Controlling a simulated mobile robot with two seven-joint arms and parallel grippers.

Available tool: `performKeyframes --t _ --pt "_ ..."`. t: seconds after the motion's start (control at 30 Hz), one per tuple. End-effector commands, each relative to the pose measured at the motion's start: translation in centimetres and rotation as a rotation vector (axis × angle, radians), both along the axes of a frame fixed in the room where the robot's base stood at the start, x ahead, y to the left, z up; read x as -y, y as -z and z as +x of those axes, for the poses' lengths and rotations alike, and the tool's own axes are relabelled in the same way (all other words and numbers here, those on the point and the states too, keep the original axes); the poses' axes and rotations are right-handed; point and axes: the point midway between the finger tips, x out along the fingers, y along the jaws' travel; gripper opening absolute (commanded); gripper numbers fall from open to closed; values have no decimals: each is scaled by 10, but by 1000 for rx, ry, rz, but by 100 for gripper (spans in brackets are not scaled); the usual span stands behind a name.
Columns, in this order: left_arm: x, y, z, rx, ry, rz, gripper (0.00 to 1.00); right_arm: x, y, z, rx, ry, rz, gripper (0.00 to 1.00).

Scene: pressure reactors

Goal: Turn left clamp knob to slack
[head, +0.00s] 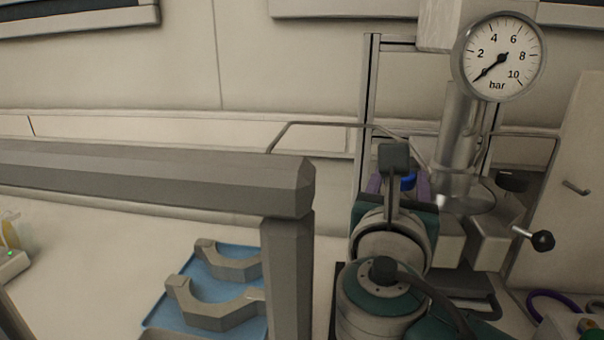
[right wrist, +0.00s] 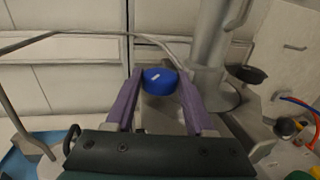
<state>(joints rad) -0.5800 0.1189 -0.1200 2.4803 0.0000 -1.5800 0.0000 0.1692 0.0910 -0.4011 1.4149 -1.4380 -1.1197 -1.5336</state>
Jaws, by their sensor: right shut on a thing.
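The left clamp knob (right wrist: 159,81) is blue with a small white mark on top. In the right wrist view it sits between the purple fingers of my right gripper (right wrist: 160,97), which is shut on it. In the head view only part of the blue knob (head: 408,182) shows, between the purple fingertips (head: 398,184) and behind my wrist. The clamp body under the knob is mostly hidden. The grey metal reactor head (head: 459,150) rises just right of the knob. My left gripper is not in view.
A pressure gauge (head: 499,56) is on top, its needle at the low end. A black knob (head: 512,181) is right of the reactor, with a black valve handle (head: 542,240) near it. Grey half-ring parts (head: 215,305) lie on a blue tray (head: 180,295). Hoses are at right.

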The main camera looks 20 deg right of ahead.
Motion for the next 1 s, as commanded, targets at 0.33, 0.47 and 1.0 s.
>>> performKeyframes --t 0.33,0.47,1.0 --pt "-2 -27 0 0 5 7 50 7 -3 -4 -2 -265 -9 0" --pt "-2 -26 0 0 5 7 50 7 -1 -4 1 -364 -5 0" --pt "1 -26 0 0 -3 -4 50 6 0 -3 1 -405 0 70"
